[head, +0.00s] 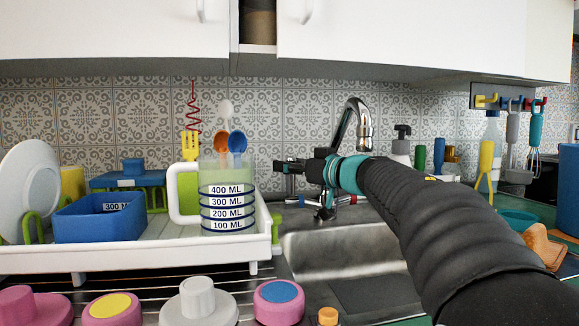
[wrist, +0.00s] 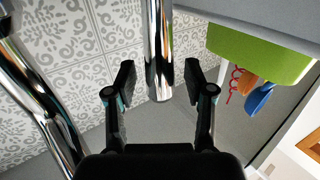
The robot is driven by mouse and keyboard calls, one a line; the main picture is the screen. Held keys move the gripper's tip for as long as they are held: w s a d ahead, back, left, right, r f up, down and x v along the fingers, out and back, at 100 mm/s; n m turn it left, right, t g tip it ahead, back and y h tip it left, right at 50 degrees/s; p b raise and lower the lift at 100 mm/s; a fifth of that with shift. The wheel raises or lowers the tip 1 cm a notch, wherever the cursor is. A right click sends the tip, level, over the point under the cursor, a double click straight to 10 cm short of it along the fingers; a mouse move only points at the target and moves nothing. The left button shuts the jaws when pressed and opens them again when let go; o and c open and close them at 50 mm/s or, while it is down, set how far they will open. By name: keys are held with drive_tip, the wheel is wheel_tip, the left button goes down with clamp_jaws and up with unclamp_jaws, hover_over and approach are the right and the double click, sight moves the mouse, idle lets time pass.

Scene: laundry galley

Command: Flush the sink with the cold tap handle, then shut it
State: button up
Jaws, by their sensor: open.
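The chrome tap spout (head: 362,128) arches over the metal sink (head: 345,255) in the head view. No water stream shows below its outlet. My gripper (head: 288,170) is left of the spout, pointing left, with its fingers over the left side of the tap. In the wrist view my gripper (wrist: 158,82) is open, with a chrome cylindrical handle (wrist: 158,45) between its fingers. A gap shows on each side of it. This looks like the left tap handle; no cold mark can be read on it. My gripper and arm hide much of the tap body.
A white dish rack (head: 130,257) with a measuring jug (head: 212,175) and a blue box (head: 88,226) stands close left of my gripper. A soap bottle (head: 401,147) stands behind my arm. Several pink and white items line the front. The sink basin is clear.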

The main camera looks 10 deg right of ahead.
drive_tip(key=shift+w, duration=0.1)
clamp_jaws()
drive_tip(key=s+n+t+y+b, duration=0.1)
drive_tip(key=s+b, duration=0.1)
drive_tip(key=b, duration=0.2)
drive_tip(key=s+f+n+t+y+b, duration=0.1)
drive_tip(key=n+y+b, duration=0.1)
drive_tip(key=b, duration=0.2)
drive_tip(key=shift+s+t, duration=0.4)
drive_tip(key=shift+r, duration=0.1)
unclamp_jaws()
